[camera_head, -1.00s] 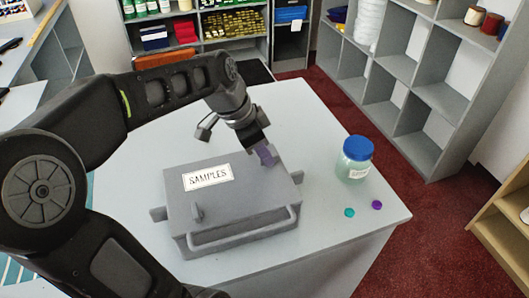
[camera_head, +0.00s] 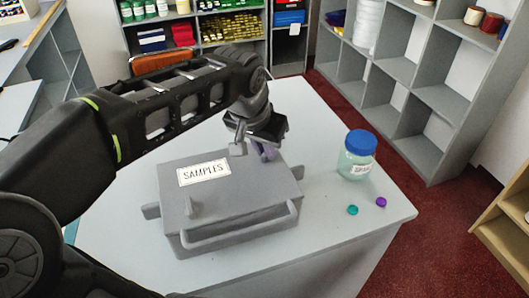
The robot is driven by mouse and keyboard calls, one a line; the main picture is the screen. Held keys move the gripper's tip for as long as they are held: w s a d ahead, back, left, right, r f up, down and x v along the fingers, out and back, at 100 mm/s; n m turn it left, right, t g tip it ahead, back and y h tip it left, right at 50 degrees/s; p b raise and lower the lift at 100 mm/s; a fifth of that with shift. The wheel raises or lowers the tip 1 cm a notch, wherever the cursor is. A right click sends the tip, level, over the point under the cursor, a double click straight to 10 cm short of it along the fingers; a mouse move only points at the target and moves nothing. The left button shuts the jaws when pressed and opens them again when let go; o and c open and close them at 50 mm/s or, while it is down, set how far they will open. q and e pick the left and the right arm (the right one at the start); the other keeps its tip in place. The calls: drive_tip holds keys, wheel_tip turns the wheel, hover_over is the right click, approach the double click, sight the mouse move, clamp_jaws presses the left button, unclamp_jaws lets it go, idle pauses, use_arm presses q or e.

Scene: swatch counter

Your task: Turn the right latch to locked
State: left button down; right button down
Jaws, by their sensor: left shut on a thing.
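The grey sample box (camera_head: 235,212) stands on the table, its lid shut, with a white SAMPLES label (camera_head: 204,173) on top. The left latch (camera_head: 190,208) is a small grey upright tab near the lid's front left. My left gripper (camera_head: 254,150) points down at the right rear part of the lid. It is shut on what I take to be the right latch, which its fingers hide. I cannot tell which way that latch is turned. My right gripper is not in view.
A jar with a blue lid (camera_head: 358,155) stands to the right of the box. A teal cap (camera_head: 352,210) and a purple cap (camera_head: 381,202) lie in front of it. The grey table (camera_head: 330,240) is clear at its front right. Shelves stand behind.

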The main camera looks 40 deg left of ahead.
use_arm(q)
drive_tip(key=n+b, duration=0.1)
drive_tip(key=n+y, duration=0.1)
drive_tip(key=n, duration=0.1)
drive_tip(key=n+g+y+b, duration=0.1)
drive_tip(key=n, duration=0.1)
drive_tip(key=shift+w+d+f+b, duration=0.15)
drive_tip(key=shift+d+b, duration=0.1)
drive_tip(key=shift+b, duration=0.1)
drive_tip(key=shift+w+d+n+g+y+b, duration=0.1)
drive_tip(key=shift+n+g+y+b, duration=0.2)
drive_tip(key=shift+n, duration=0.75)
drive_tip(key=shift+n+g+y+b, duration=0.2)
drive_tip(key=shift+n+b, duration=0.05)
drive_tip(key=shift+n, duration=0.8)
drive_tip(key=c, duration=1.5)
unclamp_jaws()
drive_tip(key=shift+r, duration=0.2)
